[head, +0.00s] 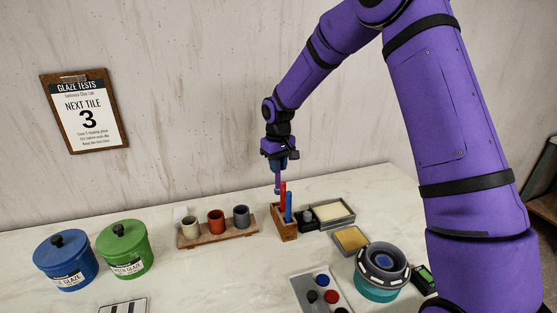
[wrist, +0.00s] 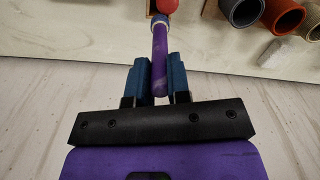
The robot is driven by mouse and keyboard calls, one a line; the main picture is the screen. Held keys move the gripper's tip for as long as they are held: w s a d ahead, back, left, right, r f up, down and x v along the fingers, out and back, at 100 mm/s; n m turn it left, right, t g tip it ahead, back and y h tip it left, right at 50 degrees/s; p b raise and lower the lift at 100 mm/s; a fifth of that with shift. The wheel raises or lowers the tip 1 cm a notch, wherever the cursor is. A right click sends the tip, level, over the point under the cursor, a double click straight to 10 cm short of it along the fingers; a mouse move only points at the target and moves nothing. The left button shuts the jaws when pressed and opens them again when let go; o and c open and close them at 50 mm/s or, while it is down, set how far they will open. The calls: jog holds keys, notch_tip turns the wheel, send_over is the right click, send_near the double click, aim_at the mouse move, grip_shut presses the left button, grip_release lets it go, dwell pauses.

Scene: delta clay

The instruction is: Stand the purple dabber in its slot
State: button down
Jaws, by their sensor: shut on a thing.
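My gripper (head: 279,168) is shut on the purple dabber (wrist: 160,60), which runs lengthwise between its two fingers in the wrist view. In the head view the dabber (head: 278,184) hangs about upright below the fingers. Its lower end shows just left of the red dabber's top. The wooden slot holder (head: 288,233) stands on the counter below, with a red dabber (head: 283,197) and a blue dabber (head: 289,207) standing in it. The holder's free slot cannot be made out. In the wrist view the red dabber's rounded top (wrist: 167,5) shows beyond the held dabber's far end.
A wooden board (head: 228,238) with several cups stands left of the holder. A dark bottle (head: 307,217) and a grey tray (head: 345,221) are close on its right. Blue (head: 67,268) and green (head: 127,258) glaze pots stand at left. Counter in front of the holder is partly clear.

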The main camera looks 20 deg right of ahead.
aim_at(278, 188)
jog(key=shift+f, duration=1.95)
jog(key=shift+f, duration=2.55)
dwell(0.3)
jog(key=c, duration=1)
grip_release()
jog(key=shift+r, duration=0.1)
jog(key=shift+r, duration=3.45)
jog(key=shift+r, duration=0.1)
